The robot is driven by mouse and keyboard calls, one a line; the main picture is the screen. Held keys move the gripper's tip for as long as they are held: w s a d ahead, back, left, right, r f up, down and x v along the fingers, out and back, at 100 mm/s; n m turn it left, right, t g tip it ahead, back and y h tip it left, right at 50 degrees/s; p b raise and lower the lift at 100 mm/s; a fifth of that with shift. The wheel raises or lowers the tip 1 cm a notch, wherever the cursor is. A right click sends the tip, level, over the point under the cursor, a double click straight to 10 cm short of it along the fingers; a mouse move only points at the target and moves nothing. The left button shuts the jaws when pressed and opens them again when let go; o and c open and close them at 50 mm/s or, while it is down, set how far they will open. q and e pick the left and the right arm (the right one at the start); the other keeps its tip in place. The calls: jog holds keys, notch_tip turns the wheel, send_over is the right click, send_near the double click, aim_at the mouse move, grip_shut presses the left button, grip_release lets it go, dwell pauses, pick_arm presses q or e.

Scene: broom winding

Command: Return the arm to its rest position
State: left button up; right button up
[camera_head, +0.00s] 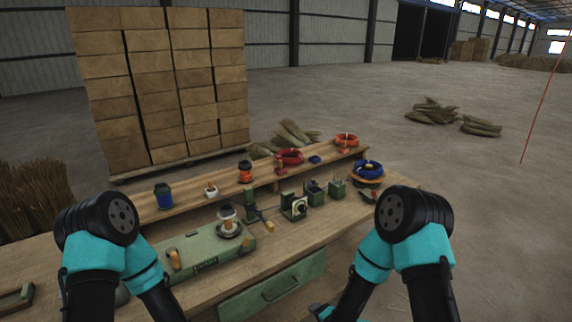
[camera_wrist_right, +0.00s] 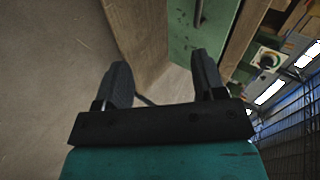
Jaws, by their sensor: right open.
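My right arm (camera_head: 415,230) comes up from the bottom right of the head view, teal and black, and bends down in front of the workbench. Its gripper (camera_wrist_right: 160,88) shows in the right wrist view with two black fingers spread apart and nothing between them. Beyond the fingers are the bench's wooden side and a green drawer front (camera_wrist_right: 198,35). My left arm (camera_head: 105,240) is bent at the left of the head view over the bench's left part. Its gripper is not seen in either view.
Stacked bales (camera_head: 160,85) stand behind.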

jog(key=s+d+f+n+g, duration=0.2)
jog(key=s+d+n+g, duration=0.2)
jog(key=s, duration=0.5)
jog(key=s+d+f+n+g+h, duration=0.1)
jog(key=s+d+f+n+g, duration=0.2)
jog(key=s+d, duration=0.5)
jog(key=shift+s+f+n+g, duration=0.25)
jog(key=shift+s+n+g, duration=0.25)
jog(key=shift+n+g, duration=0.1)
